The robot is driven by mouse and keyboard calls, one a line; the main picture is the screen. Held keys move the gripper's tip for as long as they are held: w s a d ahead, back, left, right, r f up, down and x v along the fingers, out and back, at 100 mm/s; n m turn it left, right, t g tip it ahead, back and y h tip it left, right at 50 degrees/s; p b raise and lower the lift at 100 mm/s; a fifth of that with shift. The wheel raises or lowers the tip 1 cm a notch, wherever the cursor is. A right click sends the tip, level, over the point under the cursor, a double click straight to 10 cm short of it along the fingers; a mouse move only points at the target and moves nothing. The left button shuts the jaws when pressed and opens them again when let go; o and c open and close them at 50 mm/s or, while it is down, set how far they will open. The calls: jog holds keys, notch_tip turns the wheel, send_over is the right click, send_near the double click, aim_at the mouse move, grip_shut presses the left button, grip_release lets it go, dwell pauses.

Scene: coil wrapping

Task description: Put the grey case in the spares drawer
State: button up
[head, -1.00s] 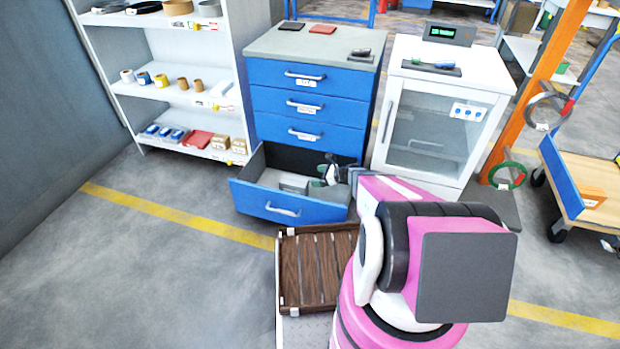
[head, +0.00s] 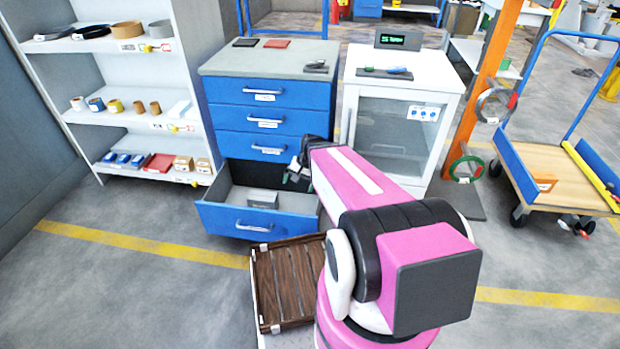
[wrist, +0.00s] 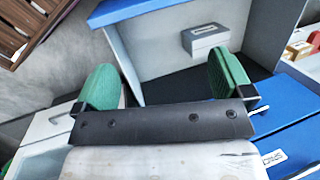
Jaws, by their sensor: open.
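The grey case (head: 263,198), a small box, lies on the floor of the open bottom drawer (head: 238,221) of the blue cabinet. The case also shows in the wrist view (wrist: 205,40), with a pale label on its side. My gripper (head: 296,172) is above the drawer's right rear part, apart from the case. In the wrist view its two green finger pads (wrist: 165,80) are wide apart with nothing between them. The drawer's label is not readable.
A brown slatted crate (head: 292,285) stands in front of the drawer. A white glass-door cabinet (head: 400,125) stands close on the right, and a white shelf (head: 130,95) with goods on the left. The cabinet's upper drawers are shut. The floor at left is clear.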

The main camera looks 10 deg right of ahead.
jog(key=s+d+r+n+h, duration=0.3)
jog(key=s+r+n, duration=0.1)
jog(key=s+r, duration=0.1)
jog(key=shift+d+r+h, duration=0.15)
jog(key=shift+r+h, duration=0.15)
jog(key=shift+r, duration=0.3)
dwell(0.5)
